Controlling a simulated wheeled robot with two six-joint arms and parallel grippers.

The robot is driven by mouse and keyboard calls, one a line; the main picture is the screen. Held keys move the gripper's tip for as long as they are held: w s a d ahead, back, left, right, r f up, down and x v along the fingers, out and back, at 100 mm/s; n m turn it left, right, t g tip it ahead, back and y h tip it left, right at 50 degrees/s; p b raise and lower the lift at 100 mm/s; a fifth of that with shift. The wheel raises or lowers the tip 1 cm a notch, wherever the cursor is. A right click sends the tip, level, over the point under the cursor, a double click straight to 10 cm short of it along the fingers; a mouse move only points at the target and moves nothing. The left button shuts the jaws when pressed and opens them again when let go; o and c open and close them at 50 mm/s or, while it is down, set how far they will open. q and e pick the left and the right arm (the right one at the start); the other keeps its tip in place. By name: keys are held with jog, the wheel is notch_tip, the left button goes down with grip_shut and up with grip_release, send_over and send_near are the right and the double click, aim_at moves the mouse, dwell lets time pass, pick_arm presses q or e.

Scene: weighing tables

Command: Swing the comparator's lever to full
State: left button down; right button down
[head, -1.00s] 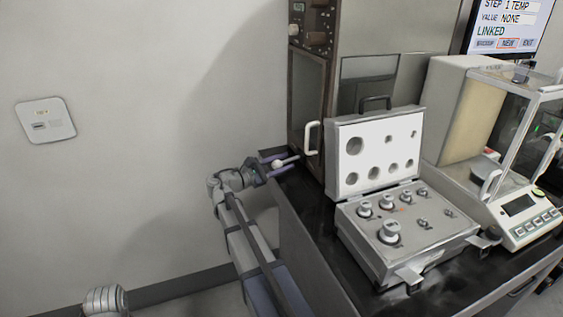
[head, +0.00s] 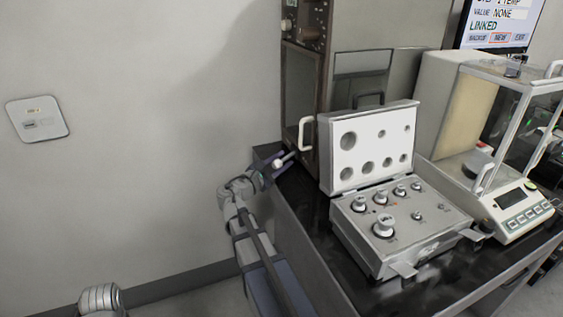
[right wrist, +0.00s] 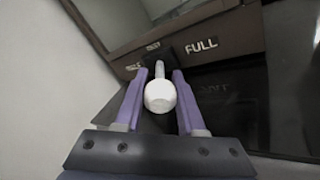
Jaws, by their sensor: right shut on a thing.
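The comparator (head: 302,98) is the tall dark brown cabinet on the table. Its lever is a short rod with a round white knob (head: 278,163), sticking out low near the cabinet's front. My right gripper (head: 274,165) is shut on the lever at the knob. In the right wrist view the knob (right wrist: 160,97) sits between the two purple fingers (right wrist: 154,98), and the rod runs up to a dark mount. The FULL label (right wrist: 201,46) is right of the rod's far end. Smaller labels left of it are hard to read. My left gripper is out of view.
An open weight case (head: 408,262) with several weights stands right of the comparator. A glass-sided balance (head: 516,196) and a screen (head: 500,24) are further right. The dark table's (head: 300,216) left edge is close to my right arm.

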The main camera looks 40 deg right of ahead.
jog(key=c, duration=0.8)
grip_release()
jog(key=shift+c, duration=0.2)
jog(key=shift+a, duration=0.1)
jog(key=a, duration=0.2)
jog(key=s+a, duration=0.1)
jog(key=a, duration=0.4)
jog(key=shift+s+a, duration=0.25)
jog(key=shift+a, duration=0.05)
